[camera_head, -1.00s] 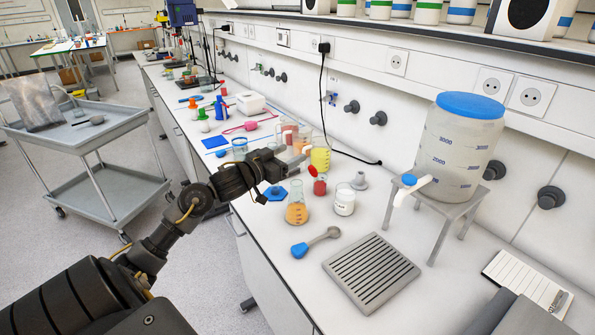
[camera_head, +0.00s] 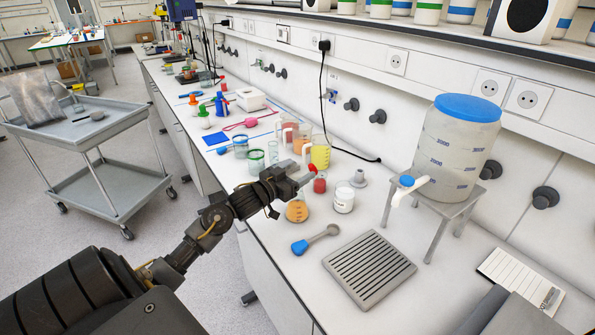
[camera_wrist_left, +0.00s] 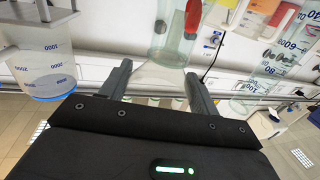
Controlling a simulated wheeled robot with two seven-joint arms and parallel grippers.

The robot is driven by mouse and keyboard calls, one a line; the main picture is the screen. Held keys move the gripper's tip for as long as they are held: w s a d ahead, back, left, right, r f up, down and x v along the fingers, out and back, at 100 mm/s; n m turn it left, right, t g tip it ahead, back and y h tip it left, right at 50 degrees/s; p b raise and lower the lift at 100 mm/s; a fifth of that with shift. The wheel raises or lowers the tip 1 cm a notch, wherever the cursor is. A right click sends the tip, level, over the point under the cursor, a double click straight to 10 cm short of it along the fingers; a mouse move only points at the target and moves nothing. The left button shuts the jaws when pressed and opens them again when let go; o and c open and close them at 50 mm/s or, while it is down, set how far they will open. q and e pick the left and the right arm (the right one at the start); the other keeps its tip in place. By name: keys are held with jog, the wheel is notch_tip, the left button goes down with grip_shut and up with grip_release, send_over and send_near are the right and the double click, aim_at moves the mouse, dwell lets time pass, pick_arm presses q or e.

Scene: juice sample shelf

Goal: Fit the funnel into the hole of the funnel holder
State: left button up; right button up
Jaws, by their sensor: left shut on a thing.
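My left gripper (camera_head: 304,178) reaches in over the bench from the left, above the front of the glassware group. In the left wrist view its two fingers (camera_wrist_left: 163,85) stand either side of a clear, see-through cone that looks like the funnel (camera_wrist_left: 160,76), and the gripper is shut on it. The funnel is hard to make out in the head view. I cannot pick out the funnel holder with certainty. My right gripper is not in view.
An orange-filled flask (camera_head: 297,212) stands just below my left gripper, partly hidden by it. A slotted grey tray (camera_head: 369,270) and blue-lidded tank (camera_head: 461,150) stand to the right.

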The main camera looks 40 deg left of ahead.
pick_arm(q)
jog(key=shift+f, duration=0.15)
jog(key=o, duration=0.9)
jog(key=shift+o, duration=0.2)
